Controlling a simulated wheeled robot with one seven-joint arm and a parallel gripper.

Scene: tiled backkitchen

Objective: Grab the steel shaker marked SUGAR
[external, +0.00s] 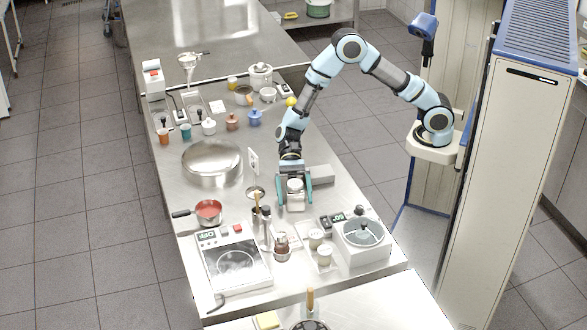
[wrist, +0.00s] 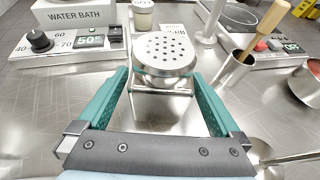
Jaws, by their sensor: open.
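A steel shaker (wrist: 164,52) with a round, perforated top stands upright on the steel counter in the wrist view. In the external view the shaker (external: 295,186) shows between the fingers. A pale card behind its top carries lettering that is partly covered, so I cannot read the whole word. My gripper (wrist: 160,76) is open, with one teal finger on each side of the shaker. Gaps show between the fingers and the shaker's body. In the external view my gripper (external: 294,188) points down at the counter. The shaker's lower body is partly hidden.
A water bath (external: 362,236) with a dial and display stands nearby. A hot plate (external: 236,262), a red-filled saucepan (external: 208,210) and a steel pot holding a wooden-handled tool (wrist: 238,68) are close by.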

